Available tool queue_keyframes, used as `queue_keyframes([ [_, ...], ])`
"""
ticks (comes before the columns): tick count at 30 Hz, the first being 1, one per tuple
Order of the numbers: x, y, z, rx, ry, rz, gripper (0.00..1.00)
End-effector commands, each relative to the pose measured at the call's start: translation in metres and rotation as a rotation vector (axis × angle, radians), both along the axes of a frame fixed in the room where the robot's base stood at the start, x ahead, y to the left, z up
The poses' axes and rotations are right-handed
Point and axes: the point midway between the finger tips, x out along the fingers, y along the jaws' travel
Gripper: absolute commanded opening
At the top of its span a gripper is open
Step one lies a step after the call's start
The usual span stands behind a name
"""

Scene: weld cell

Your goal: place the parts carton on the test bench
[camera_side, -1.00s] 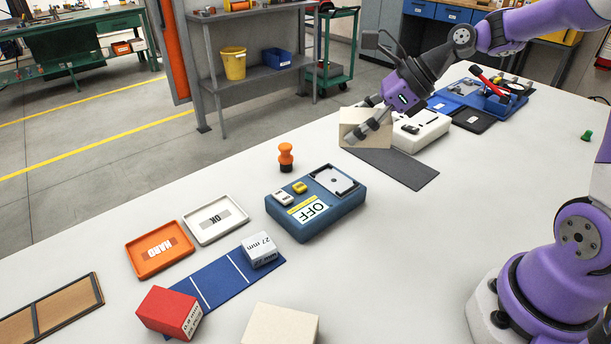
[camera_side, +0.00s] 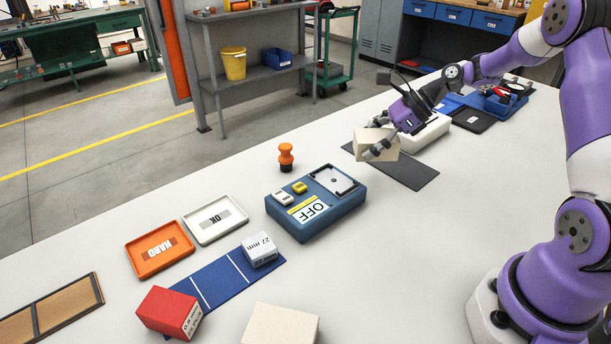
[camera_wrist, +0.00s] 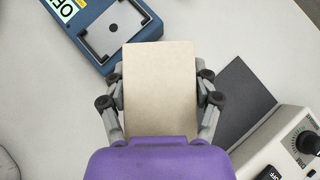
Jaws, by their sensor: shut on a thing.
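My gripper (camera_side: 390,147) is shut on a plain beige carton (camera_side: 374,141), with a finger on either side of it. The carton is held above the table, beside and partly over a dark grey mat (camera_side: 411,174). In the wrist view the carton (camera_wrist: 160,90) sits between both fingers, and its far end overlaps the edge of the blue bench unit (camera_wrist: 78,22). In the side view that blue unit (camera_side: 275,211), with an OFF label and a square grey plate (camera_side: 332,181), stands apart to the carton's lower left. No thing is labelled as the test bench.
An orange-and-black knob (camera_side: 286,156) stands behind the blue unit. Orange (camera_side: 160,249) and white (camera_side: 214,218) trays, a blue strip (camera_side: 207,284), a red box (camera_side: 169,312) and another beige box (camera_side: 280,326) lie nearer. A white dial unit (camera_side: 432,131) is beside the mat.

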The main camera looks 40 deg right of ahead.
Motion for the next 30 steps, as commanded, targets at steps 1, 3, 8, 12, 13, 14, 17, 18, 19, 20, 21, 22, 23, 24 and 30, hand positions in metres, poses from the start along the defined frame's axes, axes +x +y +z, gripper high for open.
queue_keyframes([
  [1, 0.003, -0.012, -0.008, 0.000, 0.001, -0.004, 0.18],
  [3, 0.005, -0.023, -0.014, 0.001, -0.001, -0.001, 0.18],
  [8, 0.008, -0.036, -0.022, -0.001, -0.001, 0.000, 0.18],
  [12, 0.008, -0.036, -0.035, 0.002, 0.001, -0.001, 0.18],
  [13, 0.008, -0.036, -0.040, 0.003, 0.002, 0.001, 0.18],
  [14, 0.007, -0.036, -0.044, 0.003, 0.003, 0.000, 0.18],
  [17, 0.008, -0.036, -0.057, 0.002, 0.000, 0.000, 0.18],
  [18, 0.008, -0.036, -0.059, 0.000, -0.001, 0.001, 0.18],
  [19, 0.008, -0.036, -0.059, 0.000, -0.002, 0.001, 0.18],
  [20, 0.008, -0.036, -0.058, 0.000, -0.002, 0.001, 0.18],
  [21, 0.008, -0.036, -0.058, -0.001, -0.002, 0.001, 0.18],
  [22, 0.008, -0.036, -0.058, -0.001, -0.002, 0.001, 0.18],
  [23, 0.008, -0.036, -0.058, -0.001, -0.002, 0.001, 0.18],
  [24, 0.008, -0.036, -0.058, -0.001, -0.002, 0.001, 0.18],
  [30, 0.008, -0.036, -0.061, 0.000, -0.001, 0.001, 0.99],
])
